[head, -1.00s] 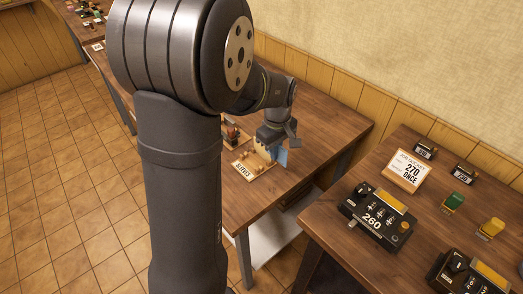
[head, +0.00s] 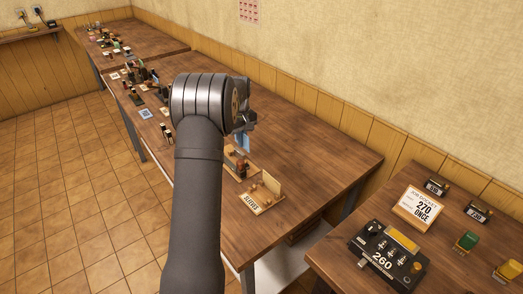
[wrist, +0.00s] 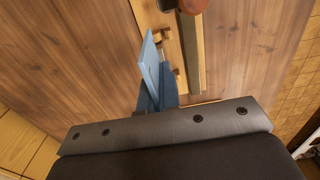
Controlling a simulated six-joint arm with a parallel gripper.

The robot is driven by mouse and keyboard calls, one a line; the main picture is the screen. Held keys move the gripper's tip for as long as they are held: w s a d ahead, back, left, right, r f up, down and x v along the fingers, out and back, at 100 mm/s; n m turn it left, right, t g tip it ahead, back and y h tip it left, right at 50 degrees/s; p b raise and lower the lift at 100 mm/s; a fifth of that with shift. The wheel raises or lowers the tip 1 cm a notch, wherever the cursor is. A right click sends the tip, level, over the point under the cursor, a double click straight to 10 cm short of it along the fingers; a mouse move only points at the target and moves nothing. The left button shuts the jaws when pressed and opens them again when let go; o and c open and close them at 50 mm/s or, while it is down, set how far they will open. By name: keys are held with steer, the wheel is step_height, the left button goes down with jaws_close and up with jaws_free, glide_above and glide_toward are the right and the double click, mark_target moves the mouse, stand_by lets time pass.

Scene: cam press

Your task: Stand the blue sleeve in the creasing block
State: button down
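My gripper (head: 246,117) is shut on the blue sleeve (head: 242,141), a thin light-blue panel hanging below it. In the wrist view the sleeve (wrist: 151,62) stands out from the fingers, seen nearly edge-on. The creasing block appears to be the wooden fixture (head: 240,164) with red-brown parts, just below the sleeve. In the wrist view a wooden base with a dark bar (wrist: 190,55) and a red-brown knob lies right beside the sleeve. Whether the sleeve touches it I cannot tell. The fingertips are partly hidden by the sleeve.
A wooden tray labelled SLEEVES (head: 255,201) lies nearer on the same table (head: 310,165). Several small items stand farther back along the bench. A separate table at right holds a black counter box (head: 385,252) and a job card (head: 420,208). The table right of the tray is clear.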

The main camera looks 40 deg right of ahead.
steer(key=w, duration=0.2)
steer(key=shift+w+a+f, duration=0.3)
steer(key=shift+w+a, duration=0.1)
steer(key=shift+f, duration=0.15)
